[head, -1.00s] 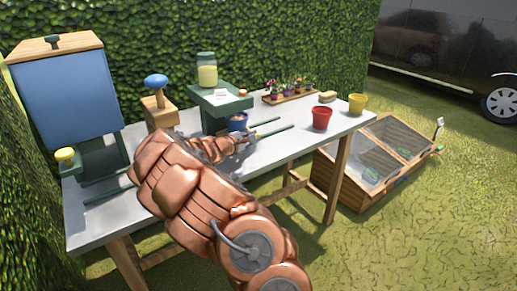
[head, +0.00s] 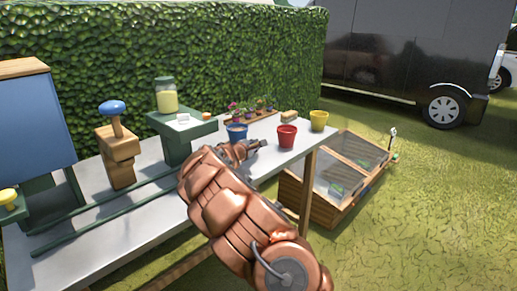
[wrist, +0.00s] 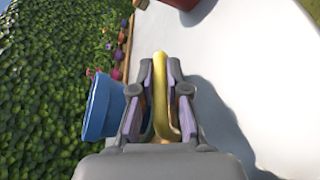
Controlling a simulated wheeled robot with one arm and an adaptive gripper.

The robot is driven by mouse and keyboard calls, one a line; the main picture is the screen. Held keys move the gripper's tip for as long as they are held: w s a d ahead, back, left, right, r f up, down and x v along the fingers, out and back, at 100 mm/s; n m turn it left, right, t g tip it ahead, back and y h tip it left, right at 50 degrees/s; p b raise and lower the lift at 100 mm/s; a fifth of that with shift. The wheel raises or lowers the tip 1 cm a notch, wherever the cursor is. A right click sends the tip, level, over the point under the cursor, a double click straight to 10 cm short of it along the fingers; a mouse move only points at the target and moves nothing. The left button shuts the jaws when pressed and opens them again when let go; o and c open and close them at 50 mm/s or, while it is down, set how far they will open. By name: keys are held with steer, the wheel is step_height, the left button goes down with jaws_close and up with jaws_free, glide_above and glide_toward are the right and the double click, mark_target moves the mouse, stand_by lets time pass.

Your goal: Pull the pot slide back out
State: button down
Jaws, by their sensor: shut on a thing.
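My gripper (head: 258,145) is at the right part of the grey table, beside the blue pot (head: 237,131). In the wrist view my gripper (wrist: 168,66) is shut on a yellow handle (wrist: 161,95), whose far end is between the fingers. The blue pot also shows in the wrist view (wrist: 101,108), close to the left of the fingers. The pot stands to the right of the green stand (head: 182,125), clear of it. Green slide rails (head: 100,212) run along the table to the left. My arm hides the slide's near part.
A red pot (head: 287,136) and a yellow pot (head: 319,120) stand at the table's right end. A jar (head: 166,95) sits on the green stand. A blue-knobbed wooden block (head: 117,150) stands left of it. A cold frame (head: 335,178) is on the grass to the right.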

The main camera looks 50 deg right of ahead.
steer(key=shift+d+r, duration=0.1)
steer(key=shift+r, duration=0.05)
steer(key=c, duration=1.2)
jaws_free()
steer(key=shift+d, duration=0.1)
steer(key=v, duration=1.2)
